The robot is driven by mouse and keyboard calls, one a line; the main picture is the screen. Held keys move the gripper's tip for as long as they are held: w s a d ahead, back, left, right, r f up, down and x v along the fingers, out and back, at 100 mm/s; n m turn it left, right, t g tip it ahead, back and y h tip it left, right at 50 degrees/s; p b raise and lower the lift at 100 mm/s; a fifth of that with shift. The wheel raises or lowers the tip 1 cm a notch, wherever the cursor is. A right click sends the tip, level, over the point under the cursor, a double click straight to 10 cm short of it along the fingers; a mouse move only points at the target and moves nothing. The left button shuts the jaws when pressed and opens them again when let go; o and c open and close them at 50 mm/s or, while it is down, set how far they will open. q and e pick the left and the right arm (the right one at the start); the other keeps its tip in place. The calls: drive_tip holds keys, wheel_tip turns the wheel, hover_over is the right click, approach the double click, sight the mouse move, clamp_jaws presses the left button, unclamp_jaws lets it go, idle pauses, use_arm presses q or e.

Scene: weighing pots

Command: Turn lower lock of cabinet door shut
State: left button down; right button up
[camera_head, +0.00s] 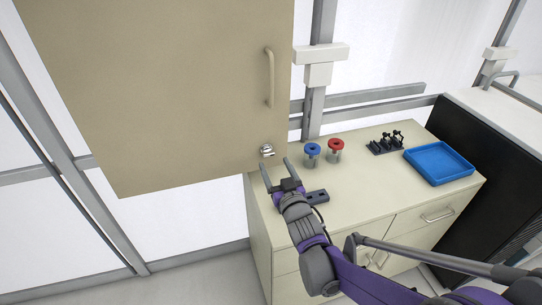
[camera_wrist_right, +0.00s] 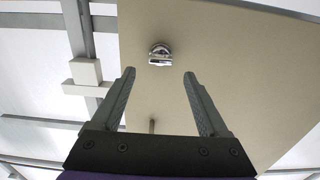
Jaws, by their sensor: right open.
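The beige cabinet door (camera_head: 170,90) hangs at the upper left in the head view, with a vertical handle (camera_head: 270,78) near its right edge. The silver lower lock (camera_head: 267,151) sits near the door's lower right corner. In the right wrist view the lock (camera_wrist_right: 160,54) lies beyond the fingertips, about midway between them. My right gripper (camera_head: 276,165) is open and empty, just below the lock and apart from it. Its two fingers (camera_wrist_right: 159,75) also show in the right wrist view. My left gripper is not in view.
A beige counter (camera_head: 375,185) with drawers stands right of and below the door. On it are a blue-lidded pot (camera_head: 312,153), a red-lidded pot (camera_head: 335,150), a small black rack (camera_head: 385,144) and a blue tray (camera_head: 440,163). A dark block (camera_head: 317,197) lies beside my gripper.

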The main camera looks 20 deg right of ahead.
sight(269, 154)
drive_tip(key=w, duration=0.5)
drive_tip(key=shift+w+a, duration=0.15)
drive_tip(key=shift+w, duration=0.05)
clamp_jaws()
